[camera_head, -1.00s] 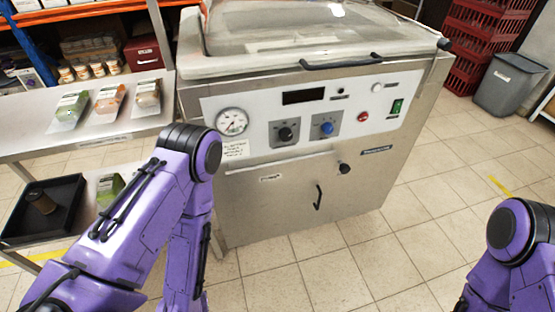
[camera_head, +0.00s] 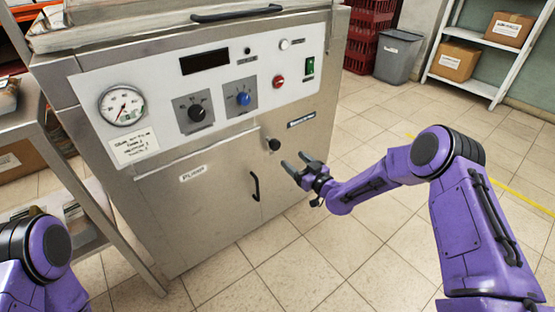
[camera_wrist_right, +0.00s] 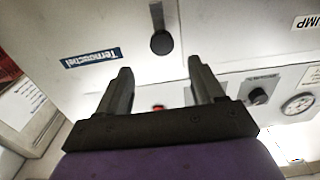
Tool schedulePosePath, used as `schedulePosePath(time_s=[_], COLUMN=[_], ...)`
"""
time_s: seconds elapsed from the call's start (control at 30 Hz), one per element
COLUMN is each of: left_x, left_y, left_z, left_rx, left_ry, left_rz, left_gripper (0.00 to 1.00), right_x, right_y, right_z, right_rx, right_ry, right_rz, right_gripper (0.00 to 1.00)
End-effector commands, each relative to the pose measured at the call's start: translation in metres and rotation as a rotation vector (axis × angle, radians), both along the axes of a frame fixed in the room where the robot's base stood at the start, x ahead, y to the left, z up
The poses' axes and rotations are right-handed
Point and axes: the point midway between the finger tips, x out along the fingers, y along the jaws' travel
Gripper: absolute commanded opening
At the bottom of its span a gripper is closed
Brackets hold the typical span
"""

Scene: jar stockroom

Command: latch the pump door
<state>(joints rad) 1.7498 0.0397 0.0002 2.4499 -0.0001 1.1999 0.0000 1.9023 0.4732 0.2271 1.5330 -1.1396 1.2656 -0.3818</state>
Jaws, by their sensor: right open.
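The pump door (camera_head: 215,205) is the lower steel front panel of the machine, labelled PUMP, with a black bar handle (camera_head: 255,186). It looks closed or nearly so; I cannot tell if it is flush. A black round latch knob (camera_head: 273,144) sits just right of the door's upper right corner. My right gripper (camera_head: 293,161) is open and empty, in front of the machine, a little below and right of the knob. In the right wrist view the knob (camera_wrist_right: 161,42) shows ahead, between and beyond the open fingers (camera_wrist_right: 160,88). My left gripper is out of view.
The machine's panel has a gauge (camera_head: 122,105), a black dial (camera_head: 197,112), a blue dial (camera_head: 243,98) and a red button (camera_head: 279,81) above the door. A steel table (camera_head: 70,180) stands close at left. The tiled floor at right is free.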

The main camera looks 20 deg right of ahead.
Motion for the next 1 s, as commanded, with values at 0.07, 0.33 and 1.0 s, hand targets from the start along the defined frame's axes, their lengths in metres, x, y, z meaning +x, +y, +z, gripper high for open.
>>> schedulePosePath(time_s=[0.07,0.33,1.0], left_x=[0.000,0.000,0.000], left_y=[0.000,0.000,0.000], left_z=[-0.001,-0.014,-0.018], left_rx=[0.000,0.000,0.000], left_ry=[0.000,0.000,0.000], left_rz=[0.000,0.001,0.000], left_gripper=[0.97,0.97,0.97], right_x=[0.013,0.068,0.089], right_y=[0.007,0.027,0.035], right_z=[0.000,-0.001,0.000], right_rx=[0.000,0.002,0.005], right_ry=[0.000,0.003,0.008], right_rz=[0.003,0.001,0.001], right_gripper=[0.67,0.67,0.11])
